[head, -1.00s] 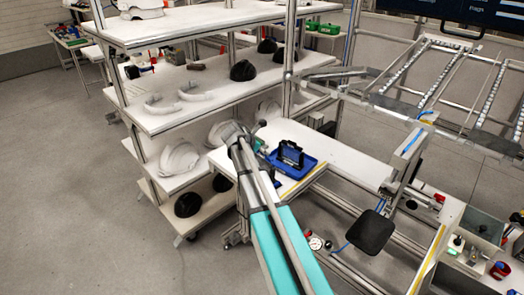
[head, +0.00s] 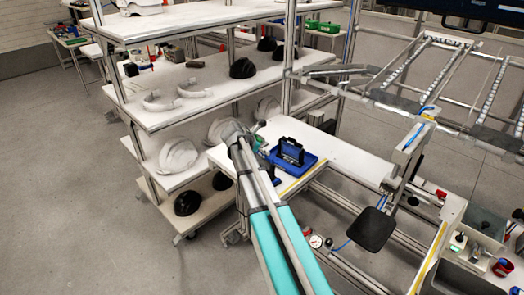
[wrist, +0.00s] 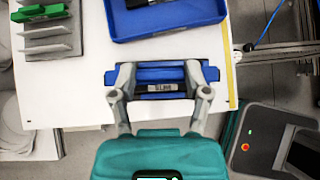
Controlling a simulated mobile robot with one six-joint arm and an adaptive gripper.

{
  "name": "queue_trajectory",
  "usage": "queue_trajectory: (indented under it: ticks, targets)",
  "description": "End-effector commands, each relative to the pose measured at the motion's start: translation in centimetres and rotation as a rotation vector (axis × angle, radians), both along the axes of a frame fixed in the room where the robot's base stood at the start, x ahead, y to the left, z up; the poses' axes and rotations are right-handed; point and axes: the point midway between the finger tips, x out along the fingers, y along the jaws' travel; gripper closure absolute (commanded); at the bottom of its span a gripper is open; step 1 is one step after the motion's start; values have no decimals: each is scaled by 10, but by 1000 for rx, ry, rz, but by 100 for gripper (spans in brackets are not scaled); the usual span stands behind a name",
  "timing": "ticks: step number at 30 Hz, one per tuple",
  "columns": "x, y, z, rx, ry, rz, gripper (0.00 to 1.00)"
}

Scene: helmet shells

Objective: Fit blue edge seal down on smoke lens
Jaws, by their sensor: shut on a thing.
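In the wrist view my gripper (wrist: 160,94) has its two fingers closed in on a blue piece (wrist: 211,74), which I take to be the blue edge seal. Its ends stick out past both fingers. A dark strip with a pale label (wrist: 160,88) shows between the fingers, level with the blue piece; I cannot tell whether it is the smoke lens. Whether the blue piece touches the table or anything below is unclear. In the head view my arm mostly hides the gripper at the left end of the white table.
A blue tray (head: 309,163) with a black upright item (head: 290,151) lies on the white table (head: 345,160), just beyond the gripper. A green piece in a grey rack (wrist: 50,38) is at upper left in the wrist view. Shelves with helmet shells (head: 177,156) stand left.

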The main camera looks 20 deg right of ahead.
Motion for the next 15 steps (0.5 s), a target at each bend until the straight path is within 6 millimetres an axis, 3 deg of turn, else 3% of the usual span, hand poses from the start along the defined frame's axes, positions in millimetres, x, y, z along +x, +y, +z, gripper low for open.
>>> queue_trajectory:
  ticks: [11,12,15]
  targets:
    - [0,0,-7,0,0,0,67]
    - [0,0,-6,0,0,0,31]
    - [0,0,-6,0,0,0,13]
